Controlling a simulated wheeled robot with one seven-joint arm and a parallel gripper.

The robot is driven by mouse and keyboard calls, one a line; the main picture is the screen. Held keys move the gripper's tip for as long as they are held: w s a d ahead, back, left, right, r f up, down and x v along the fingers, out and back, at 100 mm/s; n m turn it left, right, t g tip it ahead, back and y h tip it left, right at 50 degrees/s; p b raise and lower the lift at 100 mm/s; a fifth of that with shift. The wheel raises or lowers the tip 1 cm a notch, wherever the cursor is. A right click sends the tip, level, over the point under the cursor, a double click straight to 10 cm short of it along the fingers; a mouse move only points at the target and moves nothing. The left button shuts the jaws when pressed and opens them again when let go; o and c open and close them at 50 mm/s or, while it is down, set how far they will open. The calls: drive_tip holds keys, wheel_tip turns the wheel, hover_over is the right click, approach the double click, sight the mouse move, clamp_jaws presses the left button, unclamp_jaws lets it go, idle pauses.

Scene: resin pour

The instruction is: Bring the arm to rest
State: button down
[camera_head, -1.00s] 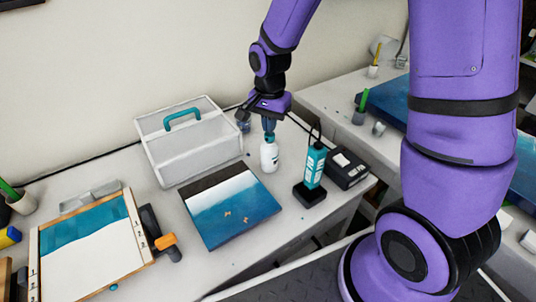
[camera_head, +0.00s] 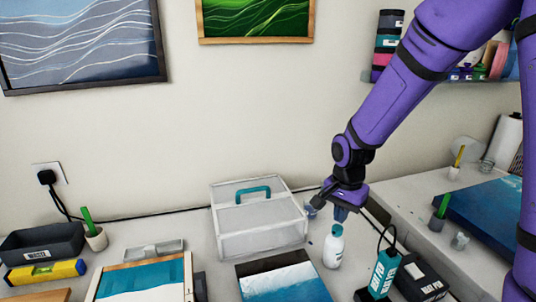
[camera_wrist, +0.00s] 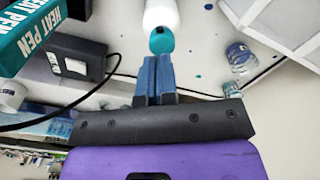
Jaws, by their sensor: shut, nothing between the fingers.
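My purple arm reaches in from the right in the head view. My gripper (camera_head: 340,213) is above the bench, just over a white bottle (camera_head: 333,247) with a teal top. In the wrist view the blue fingers of my gripper (camera_wrist: 153,62) are together with nothing between them. The white bottle (camera_wrist: 161,14) with its teal tip is just beyond the fingertips; I cannot tell whether they touch it. The bottle stands upright on the bench.
A translucent white box (camera_head: 258,235) with a teal handle stands left of my gripper. A teal heat pen (camera_head: 383,272) and a dark box (camera_head: 421,281) stand to the right. A blue and white panel (camera_head: 283,284) lies in front. A small cup (camera_wrist: 239,55) is close by.

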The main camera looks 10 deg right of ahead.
drive_tip(key=s+d+r+n+t, duration=0.15)
drive_tip(key=s+r, duration=0.25)
drive_tip(key=r, duration=0.4)
drive_tip(key=s+d+r+n+t, duration=0.1)
drive_tip(key=s+d+r+n, duration=0.2)
drive_tip(key=s+r, duration=0.35)
drive_tip(key=s+d+r+n+t, duration=0.2)
drive_tip(key=s+r+n, duration=0.3)
drive_tip(key=s+r, duration=0.4)
drive_tip(key=shift+s, duration=1.15)
